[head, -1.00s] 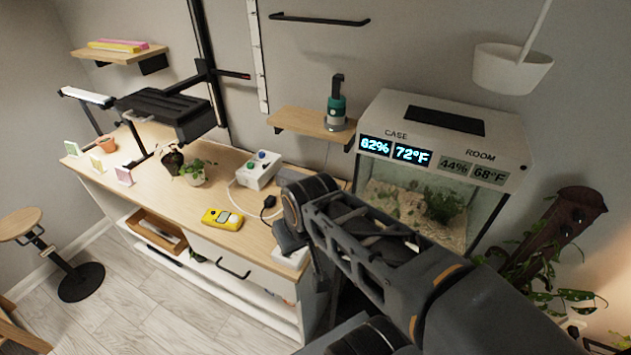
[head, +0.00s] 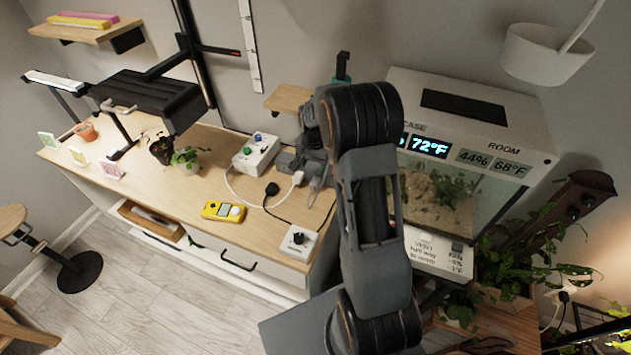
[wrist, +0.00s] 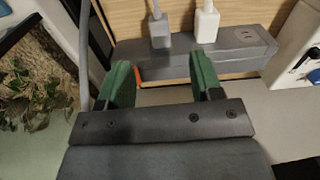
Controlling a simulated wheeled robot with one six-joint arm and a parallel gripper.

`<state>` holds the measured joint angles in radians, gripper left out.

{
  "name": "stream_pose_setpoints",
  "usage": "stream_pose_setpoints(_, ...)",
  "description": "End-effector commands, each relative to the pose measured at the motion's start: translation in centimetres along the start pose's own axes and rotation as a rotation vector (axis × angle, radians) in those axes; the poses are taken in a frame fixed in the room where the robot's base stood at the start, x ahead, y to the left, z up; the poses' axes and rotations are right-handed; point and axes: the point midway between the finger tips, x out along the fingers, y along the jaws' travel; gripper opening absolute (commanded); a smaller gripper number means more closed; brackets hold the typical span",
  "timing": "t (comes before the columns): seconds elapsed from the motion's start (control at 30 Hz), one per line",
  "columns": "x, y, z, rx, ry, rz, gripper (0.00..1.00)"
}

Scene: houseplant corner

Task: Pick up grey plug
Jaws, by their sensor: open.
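The grey plug (wrist: 159,32) stands at a grey power strip (wrist: 130,55) in the wrist view, its cord running up out of the picture. A white plug (wrist: 207,24) is beside it on the right. My gripper (wrist: 161,82) is open and empty, its green fingers spread left and right below the strip in the picture. The grey plug lies ahead of the gap between them, apart from both. In the head view the strip (head: 288,161) and white plug (head: 298,178) show beside my arm, which partly hides that area; I cannot clearly pick out the grey plug there.
A white box with coloured knobs (head: 255,151) stands left of the strip. A black plug (head: 272,188), a yellow meter (head: 223,211) and a white knob box (head: 299,241) are on the wooden bench top (head: 135,185). A glass terrarium (head: 440,200) stands close to my arm's right.

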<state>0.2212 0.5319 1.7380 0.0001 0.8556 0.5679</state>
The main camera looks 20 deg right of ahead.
Motion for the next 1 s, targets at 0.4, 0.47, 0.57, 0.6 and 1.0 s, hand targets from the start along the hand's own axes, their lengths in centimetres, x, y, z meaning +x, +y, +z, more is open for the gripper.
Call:
stream_pose_setpoints(0.4, 4.5, 0.1, -0.9, 0.041, -0.016, 0.011, 0.60)
stream_pose_setpoints(0.47, 5.2, 0.2, -0.9, 0.041, -0.017, 0.011, 0.60)
stream_pose_setpoints(0.57, 6.6, 0.2, -0.9, 0.040, -0.017, 0.011, 0.60)
stream_pose_setpoints(0.6, 7.2, 0.2, -0.9, 0.040, -0.017, 0.011, 0.60)
stream_pose_setpoints(1.0, 9.0, 0.1, -0.9, 0.039, -0.013, 0.009, 0.60)
